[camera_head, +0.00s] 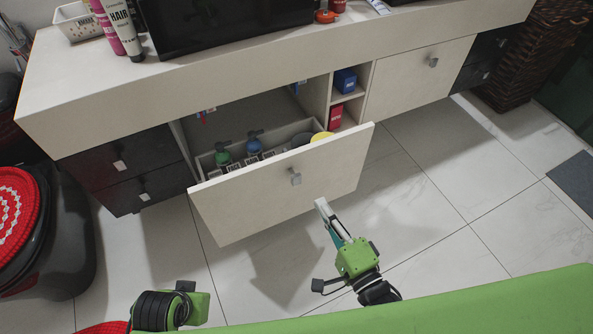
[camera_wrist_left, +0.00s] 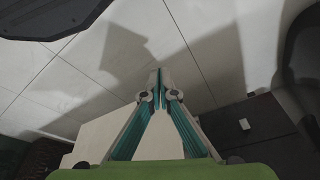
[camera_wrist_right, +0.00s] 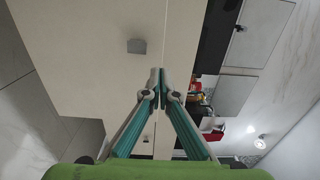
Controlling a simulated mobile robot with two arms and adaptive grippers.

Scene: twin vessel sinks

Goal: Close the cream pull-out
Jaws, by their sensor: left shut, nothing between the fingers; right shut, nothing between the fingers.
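The cream pull-out (camera_head: 270,190) stands open below the long counter, its front panel well out from the cabinet. A square grey knob (camera_head: 295,178) sits on its front. Green and blue bottles and other items stand inside it. My right gripper (camera_head: 322,204) is shut and empty, its tips close to the lower right part of the front; I cannot tell whether they touch. In the right wrist view the shut fingers (camera_wrist_right: 157,72) show before the cream front, with the knob (camera_wrist_right: 137,46) to their upper left. My left gripper (camera_wrist_left: 160,72) is shut and empty over the floor.
Dark drawers (camera_head: 128,170) are left of the pull-out. Open cubbies with blue and red boxes (camera_head: 345,80) and a closed cream front (camera_head: 420,76) are right of it. A black bin (camera_head: 60,235) stands at left.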

